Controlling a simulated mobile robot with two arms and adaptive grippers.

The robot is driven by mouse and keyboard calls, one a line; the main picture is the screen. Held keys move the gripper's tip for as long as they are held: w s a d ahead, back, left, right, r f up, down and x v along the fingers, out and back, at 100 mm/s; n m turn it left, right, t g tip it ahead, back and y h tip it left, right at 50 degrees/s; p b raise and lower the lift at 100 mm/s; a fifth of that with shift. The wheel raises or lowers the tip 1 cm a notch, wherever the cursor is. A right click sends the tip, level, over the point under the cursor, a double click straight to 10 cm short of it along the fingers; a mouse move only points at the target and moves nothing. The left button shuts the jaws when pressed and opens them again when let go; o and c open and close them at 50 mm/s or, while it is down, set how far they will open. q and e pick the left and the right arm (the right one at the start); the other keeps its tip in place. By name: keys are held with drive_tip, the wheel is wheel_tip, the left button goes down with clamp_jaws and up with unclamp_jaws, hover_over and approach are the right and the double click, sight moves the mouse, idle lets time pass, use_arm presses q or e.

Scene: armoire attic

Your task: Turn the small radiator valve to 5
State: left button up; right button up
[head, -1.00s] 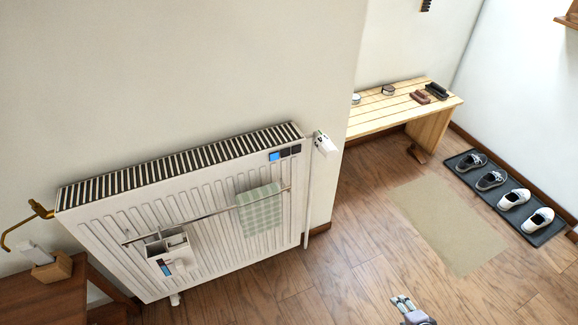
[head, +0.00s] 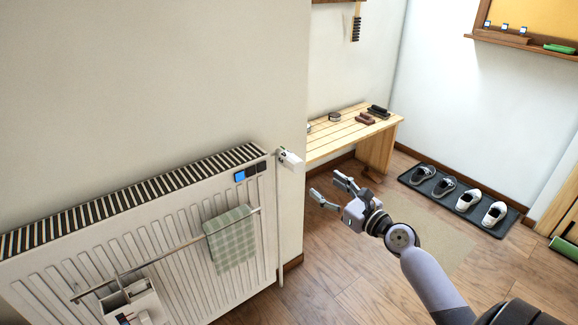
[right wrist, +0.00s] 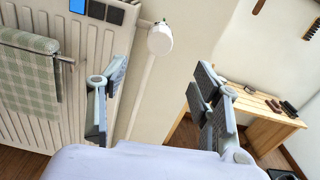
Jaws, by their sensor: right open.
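The small white radiator valve (head: 291,159) sits at the upper right corner of the white radiator (head: 170,235), on a thin vertical pipe. In the right wrist view the valve (right wrist: 160,38) shows its round white end, ahead of and between the fingers; its number marks are too small to read. My right gripper (head: 328,188) is open and empty, below and to the right of the valve in the head view, apart from it. In the right wrist view the open fingers (right wrist: 160,95) stand on either side of the pipe's line. My left gripper is not in view.
A checked towel (head: 231,238) and a small white caddy (head: 130,301) hang on the radiator's rail. A wooden bench (head: 340,135) stands behind, with a shoe mat (head: 440,188) to its right. Free floor lies in front of the bench.

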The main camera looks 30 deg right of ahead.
sight(300, 167)
drive_tip(key=w, duration=0.4)
drive_tip(key=w+b, duration=0.1)
drive_tip(key=w, duration=0.4)
drive_tip(key=w+a, duration=0.1)
drive_tip(key=w, duration=0.3)
drive_tip(key=shift+w+b, duration=0.35)
drive_tip(key=shift+w, duration=0.45)
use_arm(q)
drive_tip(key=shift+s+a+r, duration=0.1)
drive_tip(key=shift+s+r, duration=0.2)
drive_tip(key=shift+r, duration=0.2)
use_arm(e)
drive_tip(key=shift+c, duration=0.5)
drive_tip(key=c, duration=1.1)
